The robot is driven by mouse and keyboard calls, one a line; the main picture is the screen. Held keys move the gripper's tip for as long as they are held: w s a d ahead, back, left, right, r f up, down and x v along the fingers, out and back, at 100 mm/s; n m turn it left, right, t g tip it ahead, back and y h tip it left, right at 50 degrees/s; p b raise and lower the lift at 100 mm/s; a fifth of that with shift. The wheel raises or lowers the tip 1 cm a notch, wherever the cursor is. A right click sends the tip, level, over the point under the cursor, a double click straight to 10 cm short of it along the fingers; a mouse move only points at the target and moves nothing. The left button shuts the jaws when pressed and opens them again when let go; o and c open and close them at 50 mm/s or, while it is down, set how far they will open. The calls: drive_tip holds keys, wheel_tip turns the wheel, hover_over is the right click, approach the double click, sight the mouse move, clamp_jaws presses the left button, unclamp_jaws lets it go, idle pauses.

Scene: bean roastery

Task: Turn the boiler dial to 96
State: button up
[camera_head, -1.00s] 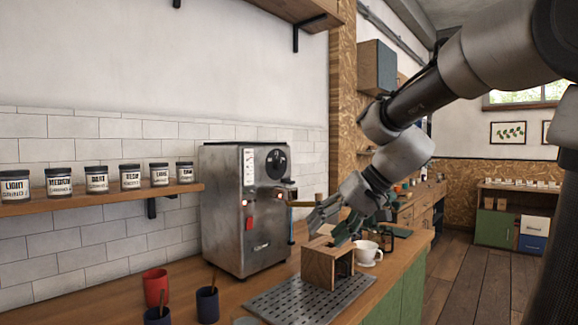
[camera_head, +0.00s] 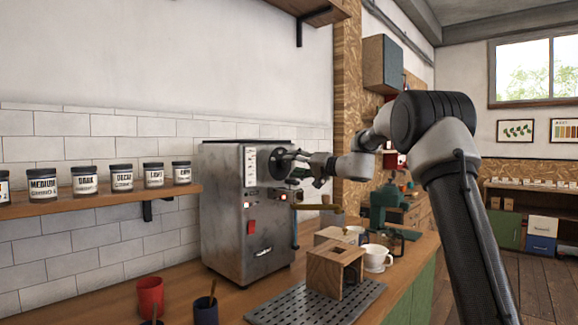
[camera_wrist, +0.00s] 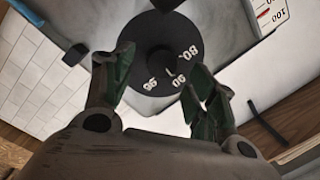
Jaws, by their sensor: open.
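The boiler (camera_head: 226,205) is a grey metal box on the counter. Its round black dial (camera_head: 279,160) is high on the front, partly hidden by my gripper (camera_head: 298,165). In the wrist view the dial (camera_wrist: 142,30) shows upside-down white numbers, 80, 90 and what looks like 96. A dark knob stands at its middle, with a small light mark near the 90. My gripper (camera_wrist: 160,62) is open, its green-padded fingers on either side of the knob. I cannot tell whether they touch it. A white scale panel (camera_head: 250,166) sits beside the dial.
Below the dial a wooden handle (camera_head: 318,207) sticks out from the boiler. A wooden box (camera_head: 325,275) on a slotted tray (camera_head: 275,308), a white cup (camera_head: 376,258) and a red cup (camera_head: 150,296) stand on the counter. Labelled tins line the left shelf (camera_head: 120,199).

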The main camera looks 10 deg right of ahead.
sight(283, 164)
drive_tip(key=shift+x, duration=1.35)
drive_tip(key=c, duration=1)
drive_tip(key=shift+m, duration=0.3)
drive_tip(key=m, duration=0.5)
drive_tip(key=shift+f+m+t, duration=0.25)
drive_tip(key=shift+m+t, duration=0.05)
drive_tip(key=shift+m, duration=0.1)
drive_tip(key=m+t, duration=0.1)
drive_tip(key=m, duration=0.5)
drive_tip(key=shift+f, duration=0.1)
